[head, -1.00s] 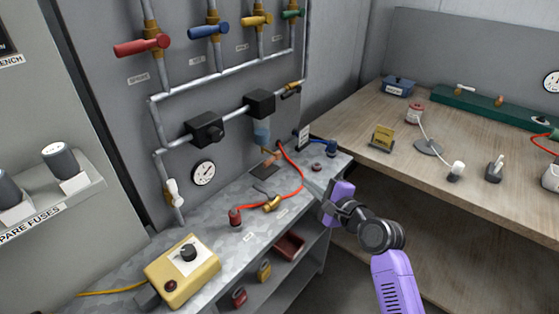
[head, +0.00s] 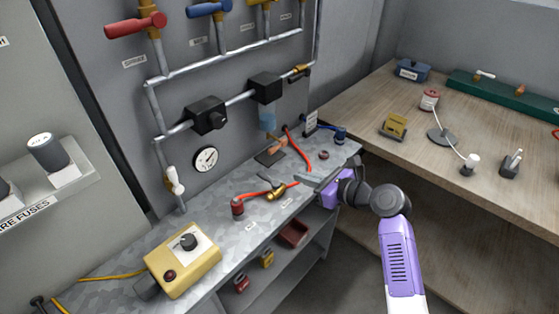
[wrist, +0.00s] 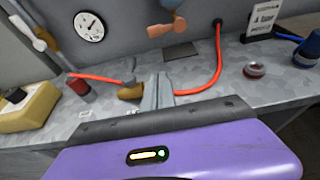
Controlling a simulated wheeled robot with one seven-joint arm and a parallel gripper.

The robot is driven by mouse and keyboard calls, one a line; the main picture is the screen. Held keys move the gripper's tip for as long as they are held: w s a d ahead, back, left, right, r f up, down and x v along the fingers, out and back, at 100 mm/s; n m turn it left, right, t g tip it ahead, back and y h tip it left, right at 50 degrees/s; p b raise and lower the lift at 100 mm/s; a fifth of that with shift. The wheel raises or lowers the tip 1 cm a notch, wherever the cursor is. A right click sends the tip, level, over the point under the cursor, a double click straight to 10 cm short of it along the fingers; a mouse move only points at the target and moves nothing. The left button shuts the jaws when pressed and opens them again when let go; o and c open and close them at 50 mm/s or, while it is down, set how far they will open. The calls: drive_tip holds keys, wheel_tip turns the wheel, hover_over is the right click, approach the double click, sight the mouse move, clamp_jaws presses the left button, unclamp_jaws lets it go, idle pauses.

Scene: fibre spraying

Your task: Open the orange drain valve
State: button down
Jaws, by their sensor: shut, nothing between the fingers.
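The orange drain valve (head: 277,147) has a small orange handle under the blue filter bowl (head: 267,120) on the wall piping. In the wrist view the orange handle (wrist: 168,27) shows at the top middle, beyond my fingertips. My gripper (head: 308,181) is shut and empty, low over the right part of the grey metal bench, to the right of the valve and nearer the camera. In the wrist view my closed fingers (wrist: 157,88) point forward beside a brass fitting (wrist: 130,92). They are apart from the valve handle.
A red hose (head: 302,155) curves across the metal bench (head: 225,215) beside the brass fitting. A yellow control box (head: 183,262) stands at the front left. A gauge (head: 205,159) is on the wall. A blue fitting (head: 340,133) and small sign (head: 310,122) stand at the bench's right end.

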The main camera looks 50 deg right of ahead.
sight(278, 178)
drive_tip(key=x, duration=1)
drive_tip(key=shift+a, duration=0.1)
wheel_tip(278, 178, up, 3)
drive_tip(key=shift+f+p, duration=0.1)
drive_tip(key=shift+p, duration=0.6)
drive_tip(key=shift+r, duration=0.6)
drive_tip(key=shift+w+p, duration=0.1)
drive_tip(key=shift+p, duration=0.2)
